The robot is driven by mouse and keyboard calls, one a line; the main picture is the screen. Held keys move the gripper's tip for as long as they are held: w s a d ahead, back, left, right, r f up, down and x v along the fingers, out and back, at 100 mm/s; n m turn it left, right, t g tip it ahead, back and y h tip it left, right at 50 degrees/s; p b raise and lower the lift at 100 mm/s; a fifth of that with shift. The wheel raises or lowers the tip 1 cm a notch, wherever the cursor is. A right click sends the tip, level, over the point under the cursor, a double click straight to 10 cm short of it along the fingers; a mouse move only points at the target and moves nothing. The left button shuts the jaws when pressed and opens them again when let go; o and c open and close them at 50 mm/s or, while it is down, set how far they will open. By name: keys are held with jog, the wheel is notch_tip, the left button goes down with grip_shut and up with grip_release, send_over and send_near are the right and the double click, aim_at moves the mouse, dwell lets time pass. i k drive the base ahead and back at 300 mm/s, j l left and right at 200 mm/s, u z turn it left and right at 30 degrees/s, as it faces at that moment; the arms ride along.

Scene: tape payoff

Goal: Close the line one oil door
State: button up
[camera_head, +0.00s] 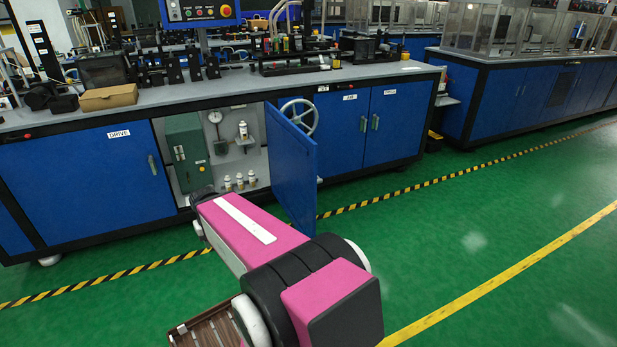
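A blue cabinet door (293,172) stands swung open from the front of the long blue machine bench, out over the floor. It is hinged at the right side of its opening. I take it for the oil door, but no label on it shows. The open compartment (253,165) shows a pale interior with small bottles, a gauge and a green box. My pink and black arm (252,226) reaches from the bottom of the view toward the compartment, left of the door. My gripper does not show; the arm's far end is hidden behind its own links.
A closed blue door labelled DRIVE (95,178) is left of the opening. Closed doors (341,125) with a handwheel (299,117) are to the right. A cardboard box (108,97) sits on the bench top. Green floor (450,225) is clear at the right.

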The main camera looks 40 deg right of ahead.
aim_at(292, 154)
jog(key=l, duration=0.4)
jog(key=k+l+u, duration=0.15)
jog(key=l, duration=0.25)
jog(key=k+l, duration=0.1)
jog(key=l, duration=0.3)
jog(key=k+l+u, duration=0.15)
jog(key=l, duration=0.65)
jog(key=k+l+u, duration=0.1)
jog(key=l, duration=0.25)
jog(key=i+l, duration=0.1)
jog(key=l, duration=0.45)
jog(key=i+l+u, duration=0.15)
jog(key=l, duration=0.95)
jog(key=i+u, duration=0.05)
jog(key=i, duration=0.05)
